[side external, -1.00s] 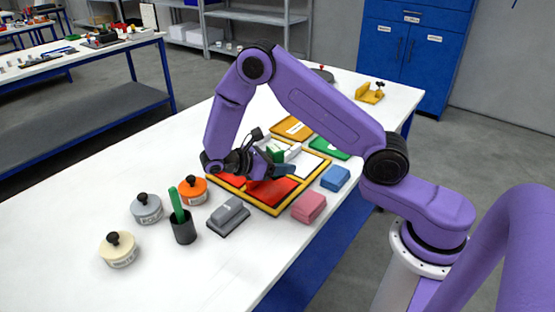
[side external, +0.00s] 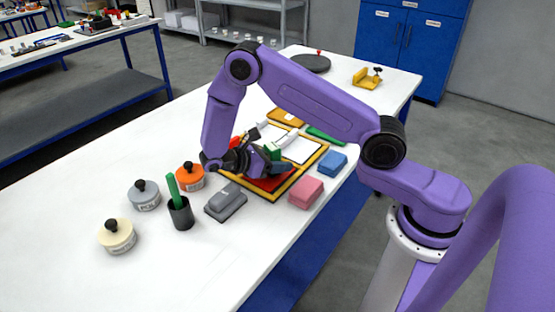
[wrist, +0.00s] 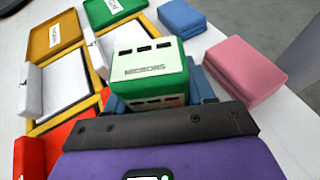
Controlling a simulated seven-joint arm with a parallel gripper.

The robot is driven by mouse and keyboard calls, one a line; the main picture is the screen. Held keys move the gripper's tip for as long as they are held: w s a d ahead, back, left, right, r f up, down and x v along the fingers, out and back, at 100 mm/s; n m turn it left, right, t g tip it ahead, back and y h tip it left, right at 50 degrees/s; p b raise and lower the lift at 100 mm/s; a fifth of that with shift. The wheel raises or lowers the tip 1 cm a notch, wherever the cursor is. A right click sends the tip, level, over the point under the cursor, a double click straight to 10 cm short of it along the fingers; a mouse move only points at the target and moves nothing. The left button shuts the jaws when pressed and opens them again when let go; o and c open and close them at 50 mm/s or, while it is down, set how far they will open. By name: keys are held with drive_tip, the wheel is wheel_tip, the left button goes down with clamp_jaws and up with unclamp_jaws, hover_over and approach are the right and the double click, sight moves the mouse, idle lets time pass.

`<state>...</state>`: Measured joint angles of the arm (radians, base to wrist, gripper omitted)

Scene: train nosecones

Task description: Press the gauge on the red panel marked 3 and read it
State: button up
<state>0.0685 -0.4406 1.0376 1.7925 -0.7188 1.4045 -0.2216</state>
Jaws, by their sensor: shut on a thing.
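The gauge is a green and white block lettered MICRONS (wrist: 150,62); it also shows in the side view (side external: 271,151). My gripper (side external: 281,168) is shut on it, with blue fingers on both sides of its lower part. The gauge is just above a red panel (side external: 268,185) at the front of a yellow-framed tray. Red panels also show in the wrist view (wrist: 70,130), left of the gauge. I cannot read a 3 on any panel. The gauge's underside is hidden, so I cannot tell whether it touches a panel. I see no reading.
The yellow frame (wrist: 84,36) also holds white panels with raised white blocks. Pink (side external: 305,192) and blue (side external: 332,161) blocks lie to its right. A grey block (side external: 226,203), a dark cup with a green stick (side external: 181,214) and knobbed tins stand to the left.

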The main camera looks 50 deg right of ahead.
drive_tip(key=shift+f, duration=0.6)
idle(1.6)
drive_tip(key=shift+r, duration=0.1)
drive_tip(key=shift+r, duration=3.5)
